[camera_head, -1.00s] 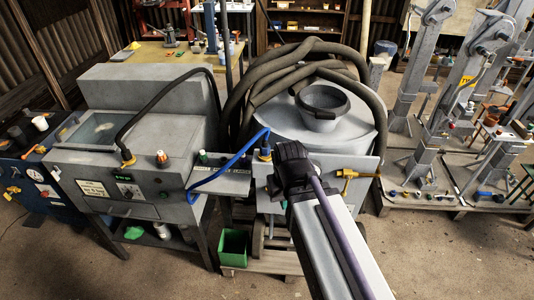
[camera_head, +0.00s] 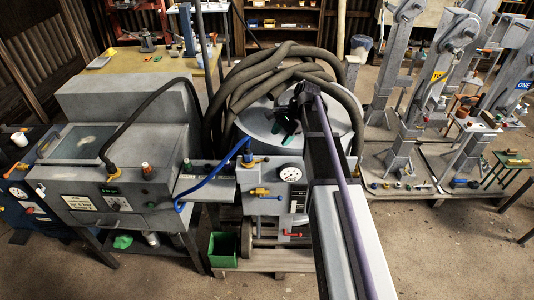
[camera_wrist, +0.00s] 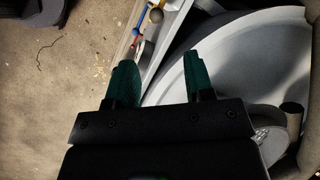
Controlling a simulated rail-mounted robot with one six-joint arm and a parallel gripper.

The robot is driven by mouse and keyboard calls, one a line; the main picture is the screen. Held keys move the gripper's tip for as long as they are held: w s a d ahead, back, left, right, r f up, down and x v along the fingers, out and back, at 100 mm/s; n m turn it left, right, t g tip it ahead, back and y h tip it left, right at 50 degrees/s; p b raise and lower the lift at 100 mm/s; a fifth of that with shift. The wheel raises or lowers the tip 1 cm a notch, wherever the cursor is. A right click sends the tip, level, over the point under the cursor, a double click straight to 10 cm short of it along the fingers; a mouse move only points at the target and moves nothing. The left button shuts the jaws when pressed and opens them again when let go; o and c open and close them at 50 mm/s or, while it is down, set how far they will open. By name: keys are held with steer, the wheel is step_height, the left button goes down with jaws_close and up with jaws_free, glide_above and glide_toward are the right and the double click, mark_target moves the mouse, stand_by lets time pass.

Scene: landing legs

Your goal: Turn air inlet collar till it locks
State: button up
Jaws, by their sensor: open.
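My gripper (camera_head: 284,127) is over the round grey top of the pot (camera_head: 258,120) in the head view. Its green fingers are apart and empty, and the wrist view shows the gap between them (camera_wrist: 163,82). The blue hose (camera_head: 213,187) ends at a dark fitting with a brass base (camera_head: 247,158) on the panel in front of the pot. A black hose ends at a brass-coloured fitting (camera_head: 111,171) on the grey cabinet. I cannot tell for sure which fitting is the air inlet collar. The gripper touches neither fitting.
Thick dark hoses (camera_head: 290,60) coil around and behind the pot. A gauge (camera_head: 290,174) and a brass valve (camera_head: 260,191) face the front, beside the blue hose end. The grey cabinet (camera_head: 140,100) stands left. Landing legs (camera_head: 436,80) stand on the right. Concrete floor lies open in front.

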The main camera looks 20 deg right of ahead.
steer(key=shift+m, duration=0.6)
steer(key=b+x, duration=0.6)
steer(key=x, duration=0.1)
steer(key=b+x, duration=0.4)
steer(key=shift+s+a+f, duration=0.1)
steer(key=shift+s+a, duration=0.05)
steer(key=shift+s, duration=0.15)
steer(key=shift+c, duration=0.2)
jaws_close()
